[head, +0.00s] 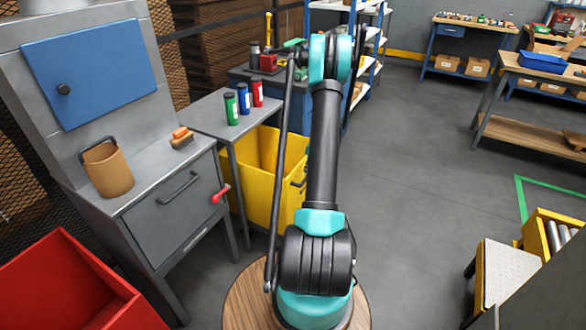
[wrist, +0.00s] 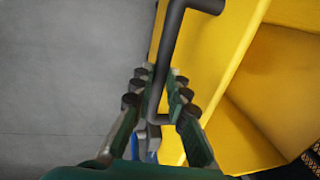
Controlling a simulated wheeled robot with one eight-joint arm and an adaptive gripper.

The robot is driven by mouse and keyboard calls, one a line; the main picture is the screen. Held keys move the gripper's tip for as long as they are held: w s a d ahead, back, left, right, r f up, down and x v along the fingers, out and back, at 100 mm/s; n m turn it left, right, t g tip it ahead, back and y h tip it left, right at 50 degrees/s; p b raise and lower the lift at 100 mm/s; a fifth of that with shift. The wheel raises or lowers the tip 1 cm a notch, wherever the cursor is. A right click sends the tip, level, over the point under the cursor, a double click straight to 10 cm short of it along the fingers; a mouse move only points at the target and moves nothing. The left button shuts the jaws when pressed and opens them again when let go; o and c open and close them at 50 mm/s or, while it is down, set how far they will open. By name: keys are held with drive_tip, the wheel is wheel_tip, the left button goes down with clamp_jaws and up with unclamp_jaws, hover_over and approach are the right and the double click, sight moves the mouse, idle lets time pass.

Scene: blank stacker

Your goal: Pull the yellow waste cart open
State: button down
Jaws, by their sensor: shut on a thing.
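The yellow waste cart (head: 265,190) stands on the floor beneath and beside the grey side table, with its open top partly showing. Part of its dark handle (head: 298,183) shows on its right side, next to my arm. In the wrist view the cart's yellow wall (wrist: 205,65) and open inside fill the right half. My gripper (wrist: 159,88) has its fingers on both sides of the dark bar handle (wrist: 172,25) and is shut on it. In the head view my arm hides the gripper.
The grey side table (head: 205,112) carries green, blue and red bottles (head: 243,98). A grey cabinet (head: 175,205) with a red lever stands left of the cart, and a red bin (head: 70,285) at bottom left. The floor right of my arm (head: 430,150) is clear.

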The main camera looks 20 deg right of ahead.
drive_tip(key=shift+s+d, duration=0.85)
drive_tip(key=shift+s, duration=0.25)
drive_tip(key=shift+s+d, duration=0.8)
drive_tip(key=shift+s, duration=0.25)
drive_tip(key=c, duration=1.5)
unclamp_jaws()
drive_tip(key=r, duration=0.4)
drive_tip(key=s+d+r, duration=0.1)
drive_tip(key=r, duration=0.6)
drive_tip(key=shift+s+d+r, duration=0.2)
drive_tip(key=shift+s+r, duration=0.15)
drive_tip(key=shift+r, duration=0.05)
